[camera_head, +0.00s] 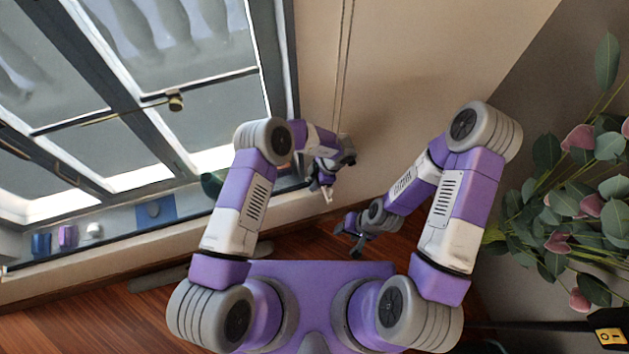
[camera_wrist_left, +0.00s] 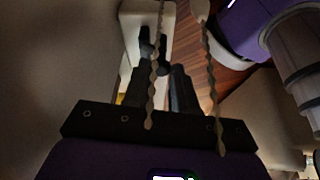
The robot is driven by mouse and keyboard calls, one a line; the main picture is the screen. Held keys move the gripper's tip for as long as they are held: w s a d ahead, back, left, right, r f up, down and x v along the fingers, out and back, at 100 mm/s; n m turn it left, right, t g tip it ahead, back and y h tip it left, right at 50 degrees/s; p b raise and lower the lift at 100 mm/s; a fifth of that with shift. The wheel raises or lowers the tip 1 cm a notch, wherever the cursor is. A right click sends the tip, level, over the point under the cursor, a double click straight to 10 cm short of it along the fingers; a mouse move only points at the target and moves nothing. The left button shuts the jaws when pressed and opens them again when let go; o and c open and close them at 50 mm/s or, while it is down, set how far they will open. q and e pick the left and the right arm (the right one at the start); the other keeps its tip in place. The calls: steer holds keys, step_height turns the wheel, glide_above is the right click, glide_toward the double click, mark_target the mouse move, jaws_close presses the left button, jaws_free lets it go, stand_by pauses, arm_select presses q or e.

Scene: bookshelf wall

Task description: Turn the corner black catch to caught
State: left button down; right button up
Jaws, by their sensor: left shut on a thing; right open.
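The black catch (camera_wrist_left: 147,47) shows in the left wrist view as a small dark piece against a pale block (camera_wrist_left: 132,22), just past my left fingers. My left gripper (camera_wrist_left: 168,78) points at it and is shut on what seems to be this catch; the contact is dark and hard to make out. In the head view my left gripper (camera_head: 326,186) is by the right end of the window sill, and the catch cannot be told apart there. My right gripper (camera_head: 353,236) is open and empty, lower and to the right, away from the sill.
A thin cord (camera_head: 343,60) hangs on the wall above my left gripper; two wavy strands (camera_wrist_left: 158,60) cross the left wrist view. The window (camera_head: 150,90) has a brass knob (camera_head: 175,101). Small items stand on the sill. A leafy plant (camera_head: 575,190) is at right.

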stand_by(0.5)
arm_select(q)
steer(key=c, duration=0.9)
jaws_free()
steer(key=v, duration=0.7)
steer(key=shift+d+r+p, duration=0.1)
steer(key=shift+r+p, duration=0.25)
steer(key=shift+p, duration=0.05)
steer(key=shift+c, duration=0.4)
